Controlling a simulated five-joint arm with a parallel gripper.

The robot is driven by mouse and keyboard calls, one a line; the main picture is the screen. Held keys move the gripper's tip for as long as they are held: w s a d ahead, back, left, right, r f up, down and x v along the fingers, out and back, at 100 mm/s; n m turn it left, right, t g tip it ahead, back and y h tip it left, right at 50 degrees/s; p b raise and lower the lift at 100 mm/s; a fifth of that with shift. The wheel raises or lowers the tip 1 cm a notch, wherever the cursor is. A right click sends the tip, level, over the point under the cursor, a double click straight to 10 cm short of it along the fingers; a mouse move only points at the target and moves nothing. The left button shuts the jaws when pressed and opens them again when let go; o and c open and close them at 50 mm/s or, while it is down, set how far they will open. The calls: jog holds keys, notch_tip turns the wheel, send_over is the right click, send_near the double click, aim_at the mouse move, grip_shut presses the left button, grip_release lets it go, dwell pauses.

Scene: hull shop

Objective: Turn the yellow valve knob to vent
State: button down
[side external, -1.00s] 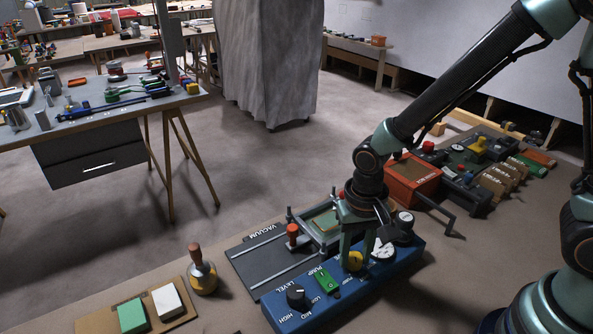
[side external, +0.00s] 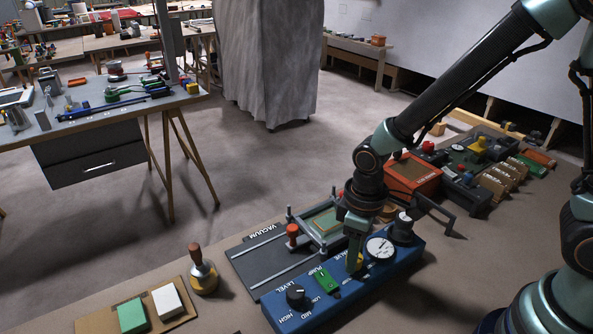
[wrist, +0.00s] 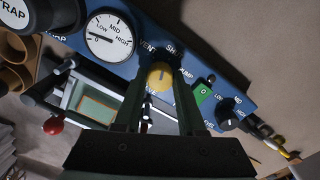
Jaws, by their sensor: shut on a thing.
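The yellow valve knob (side external: 355,262) sits on the blue control panel (side external: 392,276), between the green pump switch (side external: 327,281) and the round dial gauge (side external: 380,248). My gripper (side external: 354,264) points down over the knob and is shut on it, a finger on either side. In the wrist view the knob (wrist: 160,76) shows between the fingertips (wrist: 159,88), with the VENT lettering at its upper left and other lettering above and to its right. I cannot tell clearly which label the knob points to. In the side view the fingers partly hide the knob.
A black level knob (side external: 297,295) is at the panel's near end. A grey vacuum tray with a red-handled clamp (side external: 292,233) lies behind the panel. An orange box with a crank (side external: 413,174) stands beyond. Bare bench lies in front of the panel.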

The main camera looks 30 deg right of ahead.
jog(key=n, duration=0.3)
jog(key=shift+n, duration=2.2)
jog(key=c, duration=0.5)
grip_release()
notch_tip(320, 180, up, 12)
jog(key=shift+r, duration=0.1)
